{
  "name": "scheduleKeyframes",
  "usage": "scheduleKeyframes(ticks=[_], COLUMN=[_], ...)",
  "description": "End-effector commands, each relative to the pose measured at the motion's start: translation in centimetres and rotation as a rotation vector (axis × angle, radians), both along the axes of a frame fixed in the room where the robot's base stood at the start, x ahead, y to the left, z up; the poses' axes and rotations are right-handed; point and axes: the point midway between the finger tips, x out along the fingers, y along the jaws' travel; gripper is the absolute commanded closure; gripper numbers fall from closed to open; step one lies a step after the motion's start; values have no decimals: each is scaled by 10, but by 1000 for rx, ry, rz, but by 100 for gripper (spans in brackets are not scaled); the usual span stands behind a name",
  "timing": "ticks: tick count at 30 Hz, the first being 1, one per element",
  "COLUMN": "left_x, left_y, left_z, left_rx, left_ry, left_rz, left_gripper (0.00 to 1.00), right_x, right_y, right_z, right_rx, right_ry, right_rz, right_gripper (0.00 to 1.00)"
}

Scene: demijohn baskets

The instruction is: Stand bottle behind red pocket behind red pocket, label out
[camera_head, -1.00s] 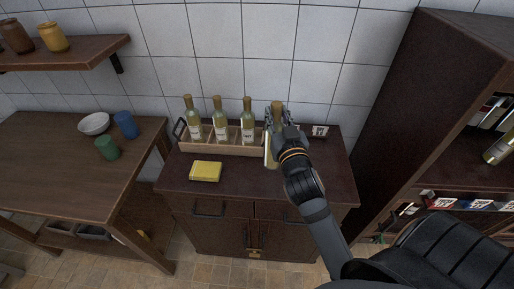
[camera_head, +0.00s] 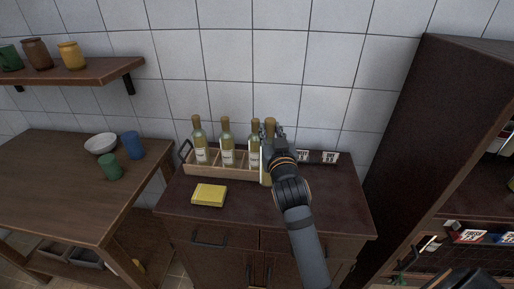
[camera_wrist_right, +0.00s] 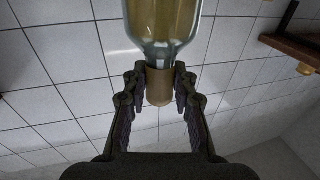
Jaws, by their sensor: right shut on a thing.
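My right gripper (camera_head: 272,132) is shut on the neck of a pale green bottle with a gold cap (camera_wrist_right: 159,88). The bottle's body (camera_wrist_right: 162,18) fills the top of the right wrist view. In the head view this bottle is largely hidden by the gripper and arm, at the right end of a wooden divided basket (camera_head: 210,171). Whether its base touches anything is hidden. Three similar labelled bottles stand in the basket: left (camera_head: 200,143), middle (camera_head: 227,146) and right (camera_head: 254,149). I cannot make out a red pocket for certain.
A yellow block (camera_head: 209,195) lies on the dark cabinet top (camera_head: 330,200). Small white cards (camera_head: 330,157) stand at its back right. A side table (camera_head: 50,185) holds cups and a bowl. A tall dark cabinet (camera_head: 425,130) stands at right, with red and blue cards (camera_head: 469,237) low down.

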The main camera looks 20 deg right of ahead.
Motion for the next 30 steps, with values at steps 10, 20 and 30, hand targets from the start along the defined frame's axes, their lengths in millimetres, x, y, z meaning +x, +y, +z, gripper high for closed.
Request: scheduleKeyframes(ticks=[10, 20, 30], left_x=[-4, -4, -4], left_y=[0, 0, 0], left_z=[7, 6, 8], left_rx=[0, 0, 0], left_ry=[6, 7, 7], left_rz=[0, 1, 1], left_gripper=[60, 60, 60], right_x=[53, 67, 71], right_y=[8, 9, 10], right_z=[-46, -62, -97], right_rx=[-3, -2, -3], right_ry=[-2, -6, -4], right_rz=[0, -1, 0], right_gripper=[100, 100, 100])
